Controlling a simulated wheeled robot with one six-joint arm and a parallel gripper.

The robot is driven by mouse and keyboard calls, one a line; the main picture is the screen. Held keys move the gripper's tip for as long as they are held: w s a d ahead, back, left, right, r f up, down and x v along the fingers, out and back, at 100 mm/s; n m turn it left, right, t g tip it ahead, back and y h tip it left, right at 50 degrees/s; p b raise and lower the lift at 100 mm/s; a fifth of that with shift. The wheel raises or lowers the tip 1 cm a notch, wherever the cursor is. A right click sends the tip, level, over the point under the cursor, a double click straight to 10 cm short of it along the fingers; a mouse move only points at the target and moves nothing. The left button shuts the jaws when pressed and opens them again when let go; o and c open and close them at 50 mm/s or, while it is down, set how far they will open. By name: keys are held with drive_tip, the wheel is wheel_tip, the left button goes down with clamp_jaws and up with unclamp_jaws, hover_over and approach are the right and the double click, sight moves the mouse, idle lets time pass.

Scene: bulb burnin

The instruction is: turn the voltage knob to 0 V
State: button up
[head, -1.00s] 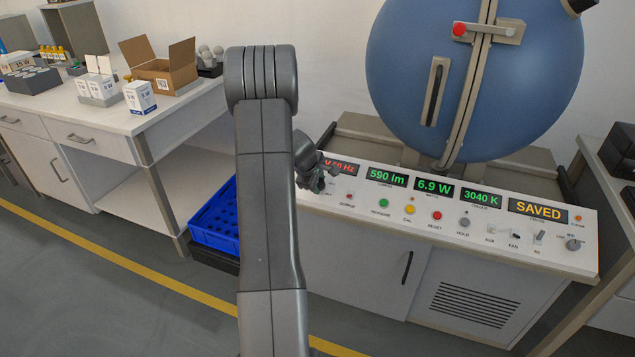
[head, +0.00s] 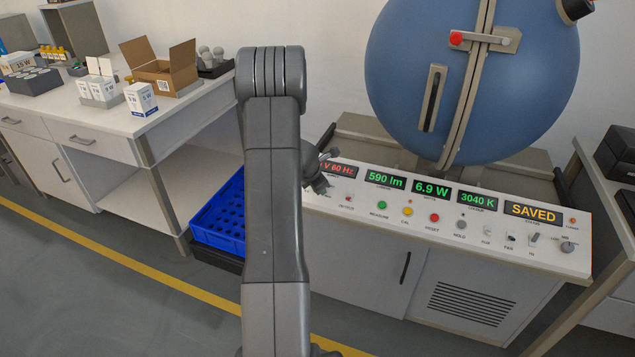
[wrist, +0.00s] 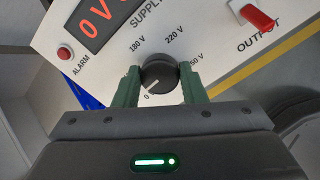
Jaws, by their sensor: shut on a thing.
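The voltage knob (wrist: 159,74) is a dark round knob on the white supply panel in the wrist view. Its white pointer line aims down-left at the "0" mark. My gripper (wrist: 160,88) has its two green fingers on either side of the knob, shut on it. The red supply display (wrist: 100,18) above left reads "0 V". In the head view my gripper (head: 320,170) is at the panel's left end, partly hidden by my arm. The knob is hidden there. The supply display (head: 338,170) shows "V 60 Hz", its left part covered.
A red output switch (wrist: 259,18) and a red alarm lamp (wrist: 65,54) sit near the knob. The console (head: 480,246) carries several buttons and switches, with a blue sphere (head: 400,80) behind. A blue crate (head: 217,233) stands left of my arm.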

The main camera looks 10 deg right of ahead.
drive_tip(key=n+p, duration=0.2)
drive_tip(key=n, duration=0.3)
drive_tip(key=shift+n, duration=0.3)
idle(0.4)
drive_tip(key=o, duration=1)
drive_tip(key=p+v, duration=0.2)
drive_tip(key=v, duration=0.5)
drive_tip(key=p+v, duration=0.2)
drive_tip(key=v, duration=0.4)
drive_tip(key=shift+s+d+r, duration=0.1)
drive_tip(key=shift+s+r, duration=0.2)
drive_tip(key=shift+r, duration=0.05)
